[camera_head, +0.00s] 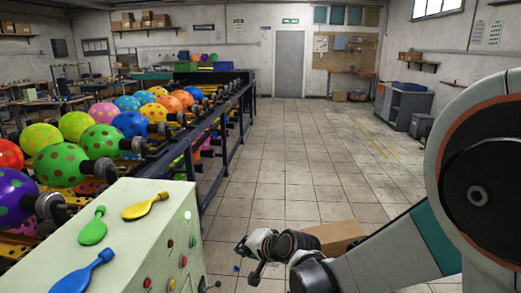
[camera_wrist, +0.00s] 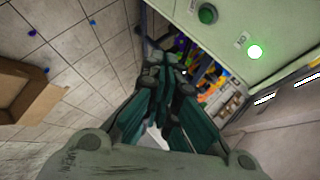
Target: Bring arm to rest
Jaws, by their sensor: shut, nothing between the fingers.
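My arm reaches in from the right of the head view, and its end, my gripper (camera_head: 254,272), hangs low over the floor beside the cabinet. In the wrist view my gripper (camera_wrist: 168,75) shows with its dark green fingers shut together and nothing between them. It is apart from the cabinet.
A pale green cabinet (camera_head: 135,235) with buttons stands at the lower left, with green, yellow and blue deflated balloons (camera_head: 92,228) on top. A rack of spotted balloons (camera_head: 60,165) runs behind it. A cardboard box (camera_head: 338,235) lies behind my arm. The tiled floor (camera_head: 285,150) beyond is clear.

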